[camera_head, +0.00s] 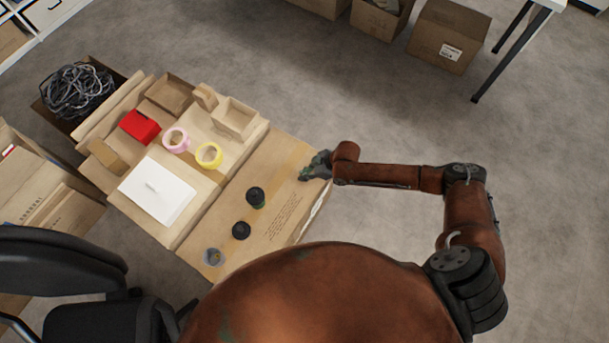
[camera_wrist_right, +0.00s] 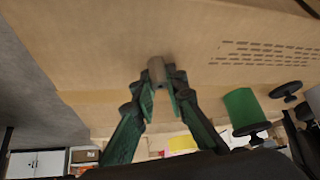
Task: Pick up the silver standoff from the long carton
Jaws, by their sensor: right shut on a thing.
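My right gripper (camera_head: 318,167) is at the right end of the long carton (camera_head: 232,205), over its brown top. In the right wrist view its green-padded fingers (camera_wrist_right: 160,92) are closed on the silver standoff (camera_wrist_right: 157,70), a small grey cylinder sticking out past the fingertips. The carton top (camera_wrist_right: 120,50) fills the background there. I cannot tell whether the standoff touches the carton. In the head view the standoff is too small or hidden to make out. My left gripper is not in view.
On the long carton stand two dark round things (camera_head: 256,197) (camera_head: 241,231) and a grey one (camera_head: 214,257). A green cylinder (camera_wrist_right: 243,107) shows in the wrist view. Open floor lies right.

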